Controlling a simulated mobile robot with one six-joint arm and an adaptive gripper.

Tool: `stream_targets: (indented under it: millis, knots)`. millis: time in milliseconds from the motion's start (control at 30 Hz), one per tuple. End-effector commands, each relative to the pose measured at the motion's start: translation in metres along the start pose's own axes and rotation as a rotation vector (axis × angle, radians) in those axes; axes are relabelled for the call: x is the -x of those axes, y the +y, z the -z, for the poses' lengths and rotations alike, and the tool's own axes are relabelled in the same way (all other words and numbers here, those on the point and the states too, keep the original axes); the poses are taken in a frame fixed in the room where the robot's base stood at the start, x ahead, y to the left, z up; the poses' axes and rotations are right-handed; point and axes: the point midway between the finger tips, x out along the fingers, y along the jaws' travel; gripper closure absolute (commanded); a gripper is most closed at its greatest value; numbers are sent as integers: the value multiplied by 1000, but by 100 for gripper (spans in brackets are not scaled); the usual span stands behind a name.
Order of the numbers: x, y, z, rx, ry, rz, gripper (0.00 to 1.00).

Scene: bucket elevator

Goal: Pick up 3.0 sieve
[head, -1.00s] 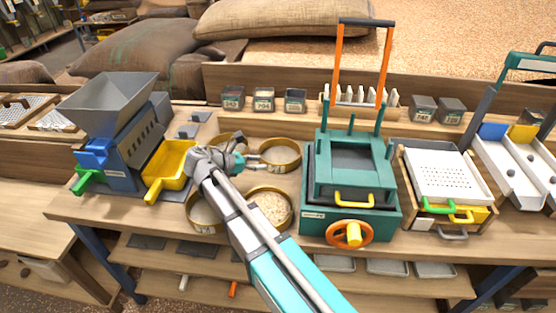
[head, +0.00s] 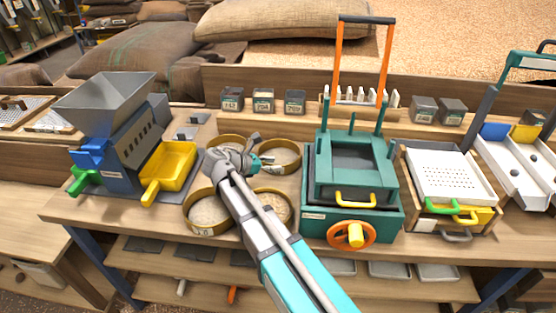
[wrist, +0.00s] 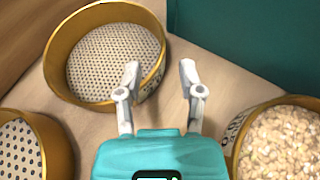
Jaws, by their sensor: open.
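Several round brass-rimmed sieves stand on the bench. The back right sieve (head: 281,154) has a perforated mesh; it is at the upper left of the wrist view (wrist: 112,62). The back left sieve (head: 226,141) is partly behind my arm and at the wrist view's left edge (wrist: 25,145). The front right sieve (head: 279,204) holds pale grain and is at the wrist view's right (wrist: 285,140). The front left sieve (head: 205,210) has a label too small to read surely. My gripper (wrist: 158,78) is open and empty, its left finger overlapping the back right sieve's near rim in view; contact cannot be told.
A teal machine (head: 350,185) with an orange handwheel stands close right of the sieves. A yellow scoop tray (head: 170,168) and a grey hopper mill (head: 110,110) stand left. Small labelled boxes (head: 263,101) line the back ledge. Bare wood shows between the sieves.

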Motion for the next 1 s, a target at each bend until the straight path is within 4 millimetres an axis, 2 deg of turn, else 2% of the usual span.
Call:
stream_targets:
  millis: [200, 400, 1000]
  knots:
    - [-26, 0, 6, -1, 0, 1, 51]
    - [-41, 1, 4, -1, 0, -1, 51]
    - [-42, 1, 4, 0, 0, -2, 51]
